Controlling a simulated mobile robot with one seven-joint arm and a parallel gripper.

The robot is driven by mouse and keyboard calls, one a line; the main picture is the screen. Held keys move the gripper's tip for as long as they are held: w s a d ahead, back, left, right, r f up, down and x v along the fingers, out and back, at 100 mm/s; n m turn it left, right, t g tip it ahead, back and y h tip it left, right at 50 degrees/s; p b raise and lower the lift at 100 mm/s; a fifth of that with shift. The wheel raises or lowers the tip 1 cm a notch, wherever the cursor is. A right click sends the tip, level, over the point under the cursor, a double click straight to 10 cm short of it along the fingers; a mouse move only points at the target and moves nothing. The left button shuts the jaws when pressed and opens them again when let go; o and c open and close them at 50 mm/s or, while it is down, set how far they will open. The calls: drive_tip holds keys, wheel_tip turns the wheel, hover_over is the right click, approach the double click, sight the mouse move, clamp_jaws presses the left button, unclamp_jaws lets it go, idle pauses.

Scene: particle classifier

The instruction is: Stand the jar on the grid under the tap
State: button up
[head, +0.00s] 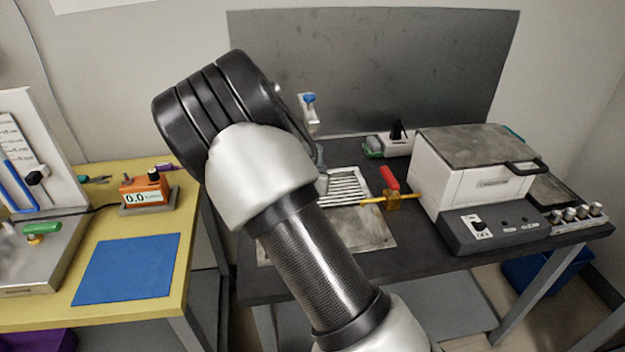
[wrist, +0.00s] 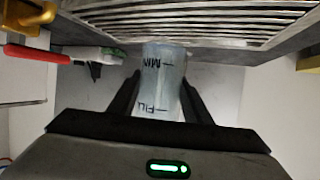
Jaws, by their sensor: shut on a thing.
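My gripper (wrist: 158,98) is shut on the jar (wrist: 165,66), a translucent pale vessel with dark MIN and FILL marks. The marks look upside down in the wrist view. The slatted metal grid (wrist: 195,20) runs across the top of that view, close beyond the jar's far end; I cannot tell whether they touch. In the head view the grid (head: 345,188) lies on the dark bench, partly behind my arm. A tap with a blue handle (head: 309,99) stands behind it.
A red-handled brass valve (head: 391,190) sits just right of the grid. A white box-shaped machine (head: 480,175) stands further right. On the left, a yellow table (head: 150,305) holds an orange display reading 0.0 (head: 146,192) and a blue mat (head: 127,268).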

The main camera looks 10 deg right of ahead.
drive_tip(key=shift+w+d, duration=0.15)
drive_tip(key=shift+w, duration=0.15)
drive_tip(key=shift+w+d+f, duration=0.15)
drive_tip(key=shift+w+f, duration=0.1)
drive_tip(key=shift+f+b, duration=0.45)
drive_tip(key=shift+f, duration=1.05)
drive_tip(key=shift+f, duration=0.1)
drive_tip(key=shift+f, duration=0.15)
drive_tip(key=o, duration=1.1)
